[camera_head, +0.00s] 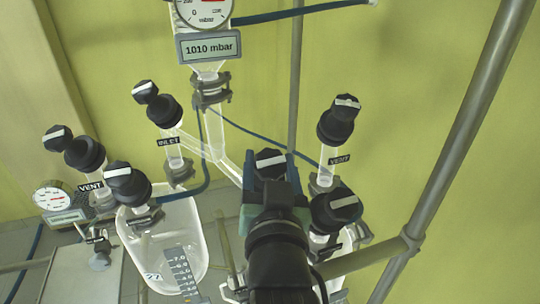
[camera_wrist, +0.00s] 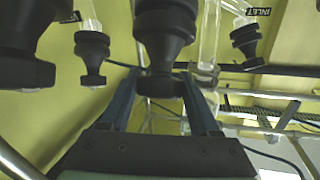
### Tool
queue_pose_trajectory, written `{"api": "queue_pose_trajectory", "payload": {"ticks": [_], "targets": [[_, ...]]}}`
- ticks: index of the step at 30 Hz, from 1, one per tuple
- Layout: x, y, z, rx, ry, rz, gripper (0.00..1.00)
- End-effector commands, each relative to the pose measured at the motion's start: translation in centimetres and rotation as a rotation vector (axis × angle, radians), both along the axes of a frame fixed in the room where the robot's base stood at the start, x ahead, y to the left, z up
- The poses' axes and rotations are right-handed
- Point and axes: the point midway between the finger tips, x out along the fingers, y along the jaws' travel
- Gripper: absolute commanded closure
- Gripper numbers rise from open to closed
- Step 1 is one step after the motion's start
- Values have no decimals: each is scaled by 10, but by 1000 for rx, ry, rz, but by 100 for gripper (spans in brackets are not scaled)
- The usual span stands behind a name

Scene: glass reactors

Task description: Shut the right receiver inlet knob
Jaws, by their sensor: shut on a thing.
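A black knob (camera_head: 270,159) with a white bar across its face sits between the blue fingers of my gripper (camera_head: 271,170) in the head view. The bar lies close to level, slightly tilted. In the wrist view the same knob (camera_wrist: 162,85) hangs between the two fingertips of my gripper (camera_wrist: 160,76), below a wider black collar (camera_wrist: 165,25). My gripper is shut on it. Its valve body and any label are hidden in the head view behind my gripper and wrist.
Right of my gripper are a VENT-labelled knob (camera_head: 338,115) and a lower black knob (camera_head: 335,208). An INLET-labelled knob (camera_head: 163,110) stands left, above a glass vessel (camera_head: 140,255). A gauge reading 1010 mbar (camera_head: 209,48) is above. A metal pole (camera_head: 460,130) runs along the right.

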Motion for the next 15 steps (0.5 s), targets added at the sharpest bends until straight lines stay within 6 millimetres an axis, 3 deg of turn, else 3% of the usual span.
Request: {"api": "queue_pose_trajectory", "payload": {"ticks": [15], "targets": [[0, 0, 0, 55, 16, -96, 94]]}}
